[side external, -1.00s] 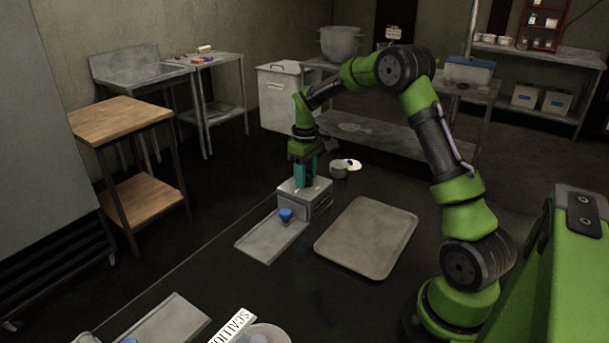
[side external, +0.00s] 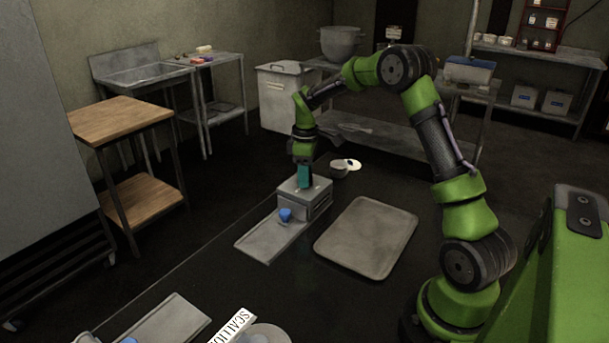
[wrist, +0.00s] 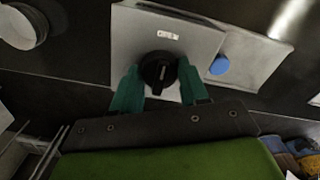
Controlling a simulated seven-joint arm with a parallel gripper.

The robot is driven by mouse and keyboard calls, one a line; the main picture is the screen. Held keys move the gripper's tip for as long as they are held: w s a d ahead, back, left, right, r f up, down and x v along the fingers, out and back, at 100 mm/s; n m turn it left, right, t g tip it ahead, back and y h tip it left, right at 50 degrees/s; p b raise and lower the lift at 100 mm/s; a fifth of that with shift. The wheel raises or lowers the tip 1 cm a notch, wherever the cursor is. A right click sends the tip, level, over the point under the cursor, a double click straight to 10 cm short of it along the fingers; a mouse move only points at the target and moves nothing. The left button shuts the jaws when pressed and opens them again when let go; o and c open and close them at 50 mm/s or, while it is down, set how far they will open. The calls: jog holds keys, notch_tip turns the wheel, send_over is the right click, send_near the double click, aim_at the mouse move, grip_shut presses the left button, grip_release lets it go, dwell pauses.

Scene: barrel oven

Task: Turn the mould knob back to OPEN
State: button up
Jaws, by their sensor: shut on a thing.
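The mould knob (wrist: 157,74) is round and black, on top of a grey metal box (wrist: 206,38). In the side external view, my gripper (side external: 304,178) points straight down onto the box (side external: 318,199), and the knob is hidden there.
A blue round piece (side external: 285,214) stands on the flat tray (side external: 262,246) in front of the box. A larger grey tray (side external: 367,237) lies to the right. A small pot (side external: 338,172) stands behind the box. Dark tabletop between them is bare.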

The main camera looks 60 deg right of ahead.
jog(key=shift+r, duration=0.1)
jog(key=o, duration=1.1)
notch_tip(320, 180, up, 17)
jog(key=shift+f, duration=0.1)
